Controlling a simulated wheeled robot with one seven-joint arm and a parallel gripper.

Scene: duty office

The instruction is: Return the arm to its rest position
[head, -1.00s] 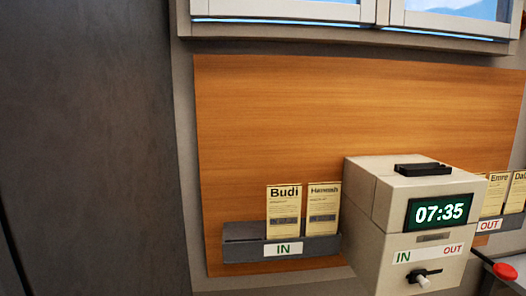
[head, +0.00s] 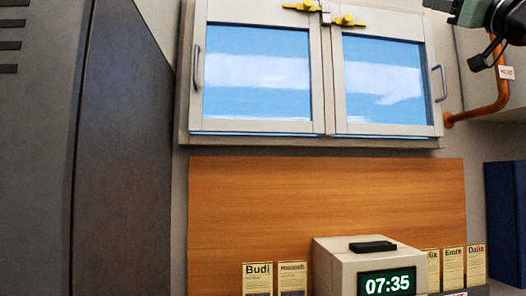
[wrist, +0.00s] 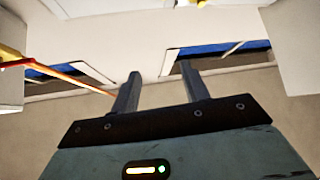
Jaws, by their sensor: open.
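My gripper (wrist: 158,85) shows in the wrist view with its two dark fingers apart and nothing between them. Past the fingers is a pale surface with dark and blue openings. In the head view, part of my arm (head: 490,20) shows at the top right corner, raised beside the cabinet.
A time clock (head: 340,262) reading 07:35 stands before a wooden board (head: 320,195). Cards stand left (head: 257,280) and right (head: 453,268) of it. Above is a two-door glass cabinet (head: 325,75) with yellow latches. An orange pipe (head: 490,105) runs at right; a grey locker (head: 120,130) stands left.

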